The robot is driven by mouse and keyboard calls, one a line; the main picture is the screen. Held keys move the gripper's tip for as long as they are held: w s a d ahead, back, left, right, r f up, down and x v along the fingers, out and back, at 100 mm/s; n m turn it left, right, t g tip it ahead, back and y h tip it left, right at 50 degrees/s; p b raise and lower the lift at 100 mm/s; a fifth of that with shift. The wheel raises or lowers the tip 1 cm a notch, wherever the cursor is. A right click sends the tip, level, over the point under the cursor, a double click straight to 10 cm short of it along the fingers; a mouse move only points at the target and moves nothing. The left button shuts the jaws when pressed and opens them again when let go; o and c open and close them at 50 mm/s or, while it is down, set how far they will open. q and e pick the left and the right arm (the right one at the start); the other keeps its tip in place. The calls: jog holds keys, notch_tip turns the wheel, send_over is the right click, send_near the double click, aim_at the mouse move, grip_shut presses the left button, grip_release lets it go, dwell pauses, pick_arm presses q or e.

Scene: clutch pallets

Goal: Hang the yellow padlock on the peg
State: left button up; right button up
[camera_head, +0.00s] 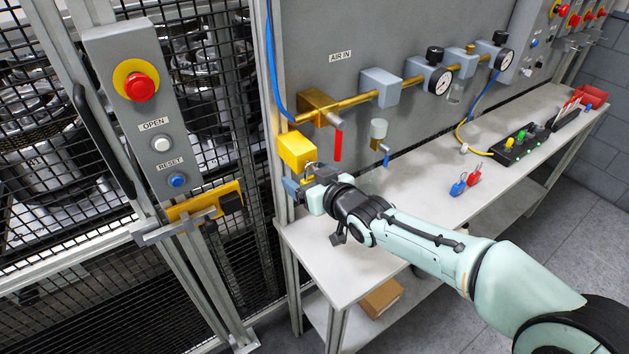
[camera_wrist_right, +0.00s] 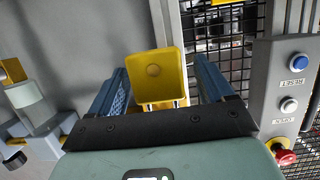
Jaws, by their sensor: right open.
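A yellow block (camera_head: 297,150) is on the post at the bench's left end. A thin silver loop, like a padlock shackle (camera_head: 311,167), shows just below it, close to my right gripper (camera_head: 304,187). In the wrist view, the yellow block (camera_wrist_right: 155,74) shows a face with a round mark between my two blue fingers. Below that face are a yellow edge and two small silver ends, partly hidden by my gripper's edge. I cannot tell clearly where padlock and block part, or make out the peg. My right gripper is open. My left gripper is out of view.
The bench (camera_head: 340,262) is mostly clear near my right arm. A blue padlock (camera_head: 457,188) and a red padlock (camera_head: 474,178) lie farther right. A red-handled valve (camera_head: 338,144) hangs close above my gripper. The control box (camera_head: 140,110) and mesh fence stand left.

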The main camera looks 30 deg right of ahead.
jog(key=a+v, duration=0.1)
jog(key=v, duration=1.2)
jog(key=shift+d+p, duration=0.35)
jog(key=shift+d, duration=0.1)
jog(key=shift+s, duration=0.15)
